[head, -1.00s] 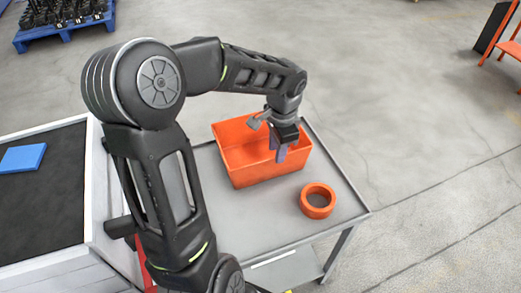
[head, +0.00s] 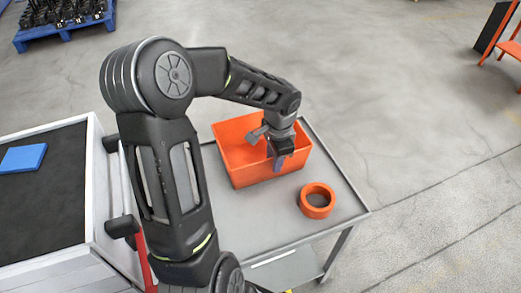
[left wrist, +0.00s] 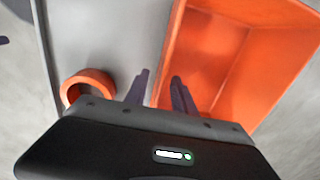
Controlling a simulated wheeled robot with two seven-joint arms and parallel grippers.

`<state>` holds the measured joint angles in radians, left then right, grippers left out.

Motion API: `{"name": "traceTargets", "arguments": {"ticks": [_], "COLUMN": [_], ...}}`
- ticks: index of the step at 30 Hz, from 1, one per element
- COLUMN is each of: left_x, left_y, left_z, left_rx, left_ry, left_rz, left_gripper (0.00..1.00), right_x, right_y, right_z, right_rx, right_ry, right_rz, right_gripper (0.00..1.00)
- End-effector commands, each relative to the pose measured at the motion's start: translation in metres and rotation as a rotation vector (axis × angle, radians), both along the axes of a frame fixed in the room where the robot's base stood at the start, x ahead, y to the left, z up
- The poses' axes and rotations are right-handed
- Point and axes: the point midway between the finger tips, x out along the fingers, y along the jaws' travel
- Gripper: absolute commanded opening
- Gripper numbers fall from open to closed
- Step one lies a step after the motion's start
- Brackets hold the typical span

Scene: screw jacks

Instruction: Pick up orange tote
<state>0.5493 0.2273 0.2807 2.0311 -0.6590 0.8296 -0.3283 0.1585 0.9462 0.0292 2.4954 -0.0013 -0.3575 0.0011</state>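The orange tote (head: 238,163) is an open, empty-looking box standing upright on the grey cart top. My left gripper (head: 280,164) points down at the tote's right-hand near part and hides some of its rim and wall. In the left wrist view, the tote (left wrist: 225,60) fills the right side. The two fingers of my left gripper (left wrist: 160,92) are apart, with the edge of one tote wall showing between them. One finger is over the outside and the other over the inside. I cannot tell whether they touch the wall. My right gripper is not in view.
An orange ring (head: 317,200) lies on the grey cart (head: 255,224) near the tote; it also shows in the left wrist view (left wrist: 88,86). A dark-topped bench with a blue block (head: 22,158) stands at left. A loaded blue pallet (head: 62,30) is behind.

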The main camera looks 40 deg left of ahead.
Motion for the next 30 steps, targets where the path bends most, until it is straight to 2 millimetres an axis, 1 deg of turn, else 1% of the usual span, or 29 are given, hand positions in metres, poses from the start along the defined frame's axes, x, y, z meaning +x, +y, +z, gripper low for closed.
{"name": "traceTargets", "arguments": {"ticks": [6, 15, 18, 30], "left_x": [0.0001, 0.0001, 0.0001, 0.0], "left_y": [0.0, 0.0, 0.0, 0.0], "left_z": [0.0003, 0.0003, 0.0003, 0.0002], "left_rx": [0.0, 0.0, 0.0, 0.0], "left_ry": [0.0, 0.0, 0.0, 0.0], "left_rz": [0.0, 0.0, 0.0, 0.0], "left_gripper": [0.31, 0.06, 0.0, 0.0], "right_x": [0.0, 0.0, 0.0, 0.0], "right_y": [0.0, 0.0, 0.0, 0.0], "right_z": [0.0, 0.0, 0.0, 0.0], "right_rx": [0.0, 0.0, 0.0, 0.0], "right_ry": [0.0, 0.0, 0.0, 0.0], "right_rz": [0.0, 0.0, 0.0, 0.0], "right_gripper": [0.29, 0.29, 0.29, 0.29]}}
